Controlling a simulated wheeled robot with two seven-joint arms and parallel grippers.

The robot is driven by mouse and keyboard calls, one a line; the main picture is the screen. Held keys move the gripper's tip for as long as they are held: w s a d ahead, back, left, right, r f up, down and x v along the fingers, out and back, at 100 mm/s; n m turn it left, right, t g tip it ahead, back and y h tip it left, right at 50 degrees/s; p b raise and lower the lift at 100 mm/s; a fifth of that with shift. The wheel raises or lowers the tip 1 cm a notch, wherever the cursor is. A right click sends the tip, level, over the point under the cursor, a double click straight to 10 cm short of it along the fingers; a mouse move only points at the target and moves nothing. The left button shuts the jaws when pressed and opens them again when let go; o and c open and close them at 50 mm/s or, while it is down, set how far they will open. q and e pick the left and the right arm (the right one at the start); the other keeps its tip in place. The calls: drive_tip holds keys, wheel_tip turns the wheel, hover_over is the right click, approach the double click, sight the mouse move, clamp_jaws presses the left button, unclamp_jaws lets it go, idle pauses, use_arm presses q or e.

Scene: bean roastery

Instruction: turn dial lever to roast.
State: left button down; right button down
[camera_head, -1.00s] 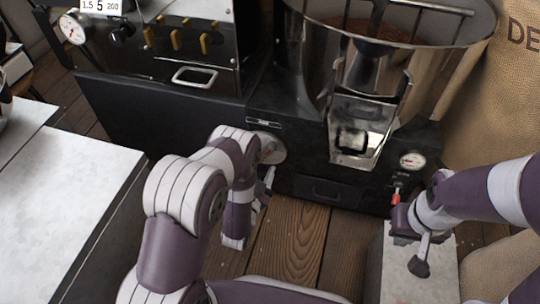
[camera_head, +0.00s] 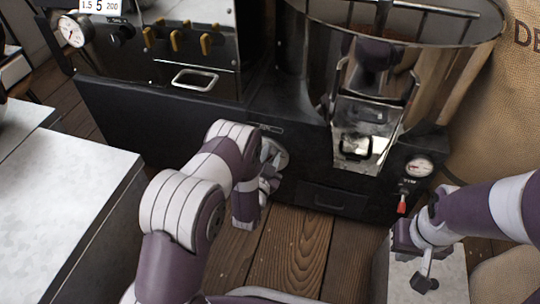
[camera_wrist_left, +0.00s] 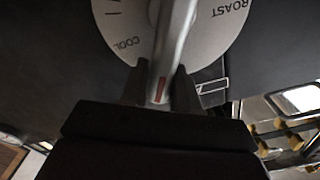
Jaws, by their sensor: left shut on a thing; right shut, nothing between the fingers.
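The round silver dial plate (camera_wrist_left: 112,22) fills the top of the left wrist view, with COOL at lower left and ROAST at upper right. The metal dial lever (camera_wrist_left: 173,42) crosses it, a red mark near its end. The lever end lies between the two fingers of my left gripper (camera_wrist_left: 160,88), which is shut on it. The lever lies between the two words, nearer COOL. In the head view, my left gripper (camera_head: 268,182) is at the dial (camera_head: 279,155) on the black machine front and partly hides it. My right gripper (camera_head: 423,282) is shut and empty at lower right.
A red-handled switch (camera_head: 402,206) and a gauge (camera_head: 419,167) are on the machine front near my right arm. A metal drum (camera_head: 440,75) stands above. A grey worktop (camera_head: 75,190) is at left, a burlap sack (camera_head: 490,120) at right.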

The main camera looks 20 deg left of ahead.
use_arm(q)
drive_tip(key=shift+a, duration=0.1)
drive_tip(key=n+p, duration=0.1)
drive_tip(key=a+n+p, duration=0.1)
drive_tip(key=shift+a+r+n, duration=0.1)
drive_tip(key=shift+r+n, duration=0.3)
drive_tip(key=a+n+p, duration=0.1)
drive_tip(key=n, duration=0.1)
drive_tip(key=shift+a+n, duration=0.2)
drive_tip(key=shift+n, duration=0.1)
drive_tip(key=a+n, duration=0.1)
drive_tip(key=n+p, duration=0.1)
drive_tip(key=n, duration=0.1)
drive_tip(key=shift+a+f, duration=0.1)
drive_tip(key=shift+a, duration=0.25)
drive_tip(key=shift+a+f+n+p, duration=0.25)
drive_tip(key=shift+a+n, duration=0.15)
drive_tip(key=shift+n, duration=0.5)
drive_tip(key=shift+a+f+n+p, duration=0.15)
drive_tip(key=shift+a+n+p, duration=0.15)
drive_tip(key=shift+n, duration=0.6)
drive_tip(key=shift+a, duration=0.1)
drive_tip(key=c, duration=0.9)
unclamp_jaws()
